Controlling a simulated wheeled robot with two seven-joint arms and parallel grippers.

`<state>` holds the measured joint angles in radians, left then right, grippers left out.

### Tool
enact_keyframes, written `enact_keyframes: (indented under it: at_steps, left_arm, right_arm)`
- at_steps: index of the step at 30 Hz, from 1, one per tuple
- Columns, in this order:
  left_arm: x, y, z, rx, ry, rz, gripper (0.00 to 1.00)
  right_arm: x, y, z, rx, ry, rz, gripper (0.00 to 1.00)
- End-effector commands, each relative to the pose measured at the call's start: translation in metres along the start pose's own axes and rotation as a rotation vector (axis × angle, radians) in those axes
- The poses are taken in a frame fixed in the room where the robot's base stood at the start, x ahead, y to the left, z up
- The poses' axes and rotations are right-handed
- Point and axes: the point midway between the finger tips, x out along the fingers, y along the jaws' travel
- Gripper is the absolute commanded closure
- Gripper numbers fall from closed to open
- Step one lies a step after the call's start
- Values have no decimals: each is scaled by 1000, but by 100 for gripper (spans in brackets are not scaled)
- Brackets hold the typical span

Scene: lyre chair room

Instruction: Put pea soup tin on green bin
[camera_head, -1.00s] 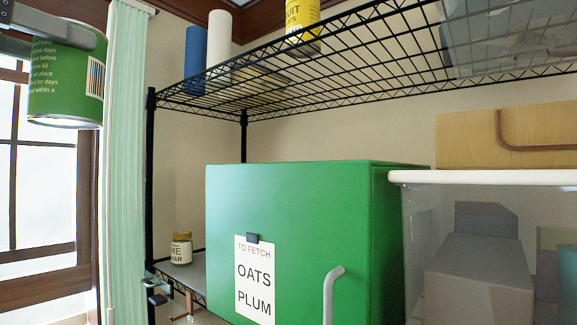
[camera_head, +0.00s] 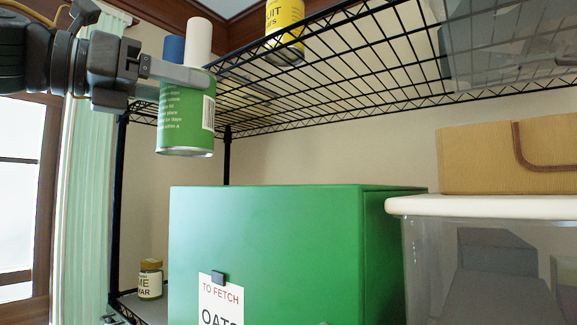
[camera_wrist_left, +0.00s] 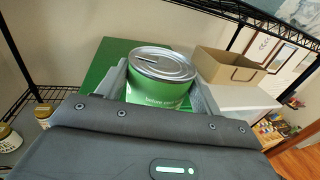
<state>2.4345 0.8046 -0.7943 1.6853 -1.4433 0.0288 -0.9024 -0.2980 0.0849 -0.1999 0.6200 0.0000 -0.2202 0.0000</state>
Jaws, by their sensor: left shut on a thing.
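The pea soup tin (camera_head: 187,118) is a green can with a pale text block and a barcode. My left gripper (camera_head: 180,78), coming in from the left, is shut on it near its top and holds it upright in the air. The tin also shows between the fingers in the left wrist view (camera_wrist_left: 160,88), with its silver lid up. The green bin (camera_head: 270,240) is a large green box with a flat top and a paper label on its front. The tin hangs above the bin's top, apart from it, near its left end in the head view. My right gripper is not in view.
A black wire shelf (camera_head: 400,85) runs overhead, carrying a yellow tin (camera_head: 284,32) and blue and white cylinders. A clear box with a white lid (camera_head: 490,206) and a cardboard box (camera_head: 510,155) stand right of the bin. A small jar (camera_head: 150,279) stands at left.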

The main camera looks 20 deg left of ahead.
Motion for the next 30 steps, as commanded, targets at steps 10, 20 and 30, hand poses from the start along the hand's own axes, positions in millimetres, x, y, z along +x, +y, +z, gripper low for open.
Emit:
enact_keyframes:
  at_steps: [10,20,30]
  left_arm:
    - [92,-1,6,-2,7,-5,72]
    - [163,-2,4,-2,2,-6,72]
    - [173,-1,-3,0,1,-3,72]
  right_arm:
    - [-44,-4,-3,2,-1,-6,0]
    - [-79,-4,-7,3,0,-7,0]
    - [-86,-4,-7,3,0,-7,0]
